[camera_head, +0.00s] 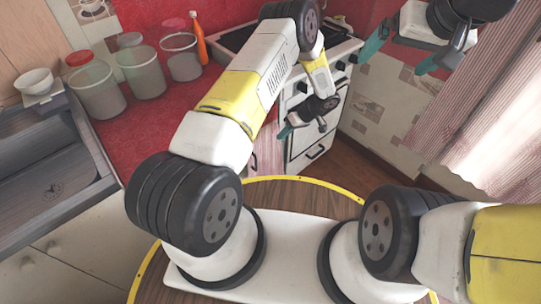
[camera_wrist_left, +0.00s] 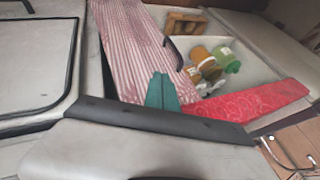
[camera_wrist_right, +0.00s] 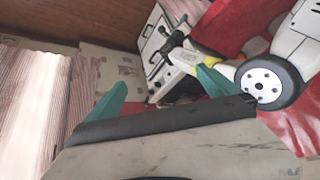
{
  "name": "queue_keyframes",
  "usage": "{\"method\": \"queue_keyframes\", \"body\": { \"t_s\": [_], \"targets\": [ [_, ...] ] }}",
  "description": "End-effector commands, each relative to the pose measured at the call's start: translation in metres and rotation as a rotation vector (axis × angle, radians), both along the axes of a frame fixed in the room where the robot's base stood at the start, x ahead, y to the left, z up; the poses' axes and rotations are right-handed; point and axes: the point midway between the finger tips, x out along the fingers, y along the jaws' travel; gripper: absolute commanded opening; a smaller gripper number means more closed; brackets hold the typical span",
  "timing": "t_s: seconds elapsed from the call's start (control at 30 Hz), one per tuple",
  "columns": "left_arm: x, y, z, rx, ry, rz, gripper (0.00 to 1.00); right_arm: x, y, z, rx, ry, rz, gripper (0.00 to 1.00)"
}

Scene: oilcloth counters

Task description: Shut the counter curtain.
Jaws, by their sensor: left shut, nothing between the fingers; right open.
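The counter curtain (camera_wrist_left: 130,40), pink and white striped, hangs beside the stove in the left wrist view. It covers part of the opening under the counter; the rest stands open, showing jars and bottles (camera_wrist_left: 215,62). A dark curved handle (camera_wrist_left: 173,53) is at its edge towards the opening. In the head view only a strip of curtain (camera_head: 267,158) shows below the red counter. My left gripper (camera_head: 287,130) is shut and empty in front of the curtain; its fingers (camera_wrist_left: 163,92) appear near the handle, contact unclear. My right gripper (camera_head: 405,52) is open and empty, high at the right.
The stove (camera_head: 318,135) stands beside the counter. Several canisters (camera_head: 140,68) and an orange bottle (camera_head: 198,38) stand on the red counter (camera_head: 150,120). A window curtain (camera_head: 490,110) hangs at the right.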

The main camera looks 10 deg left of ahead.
Motion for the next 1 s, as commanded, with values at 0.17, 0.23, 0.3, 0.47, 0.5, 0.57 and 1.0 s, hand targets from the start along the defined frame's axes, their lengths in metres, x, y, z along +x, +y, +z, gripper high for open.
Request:
{"method": "queue_keyframes", "body": {
  "t_s": [0.17, 0.23, 0.3, 0.47, 0.5, 0.57, 1.0],
  "targets": [
    [-0.011, -0.004, -0.048, 0.042, -0.023, 0.028, 0.00, -0.048, 0.006, 0.004, 0.018, 0.029, 0.016, 1.00],
    [-0.014, -0.004, -0.056, 0.050, -0.029, 0.032, 0.00, -0.057, 0.007, 0.004, 0.022, 0.037, 0.019, 1.00],
    [-0.014, -0.003, -0.060, 0.054, -0.033, 0.037, 0.00, -0.061, 0.008, 0.003, 0.023, 0.043, 0.021, 1.00],
    [-0.015, 0.007, -0.074, 0.054, -0.031, 0.038, 0.00, -0.061, 0.008, 0.003, 0.023, 0.044, 0.021, 1.00],
    [-0.016, 0.011, -0.079, 0.054, -0.031, 0.039, 0.00, -0.061, 0.008, 0.003, 0.023, 0.044, 0.021, 1.00],
    [-0.016, 0.018, -0.089, 0.055, -0.029, 0.039, 0.00, -0.061, 0.008, 0.003, 0.023, 0.044, 0.021, 1.00],
    [-0.031, 0.073, -0.139, 0.054, -0.030, 0.037, 0.00, -0.061, 0.008, 0.004, 0.022, 0.043, 0.021, 1.00]
  ]
}}
